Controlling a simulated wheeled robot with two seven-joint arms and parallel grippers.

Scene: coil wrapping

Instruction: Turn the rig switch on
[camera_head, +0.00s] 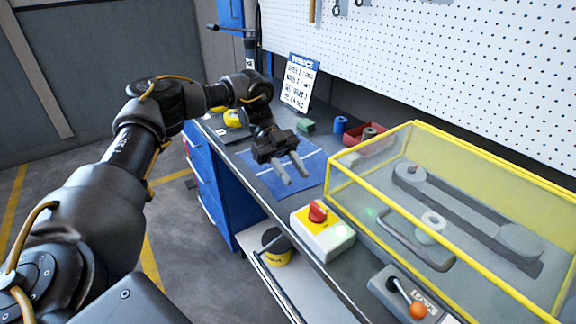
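The rig switch is likely the red rotary knob (318,211) on a yellow and white box (324,240) at the front of the workbench. My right gripper is not in view.
A yellow-framed clear guard (418,126) covers a grey belt rig (465,215) right of the switch.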

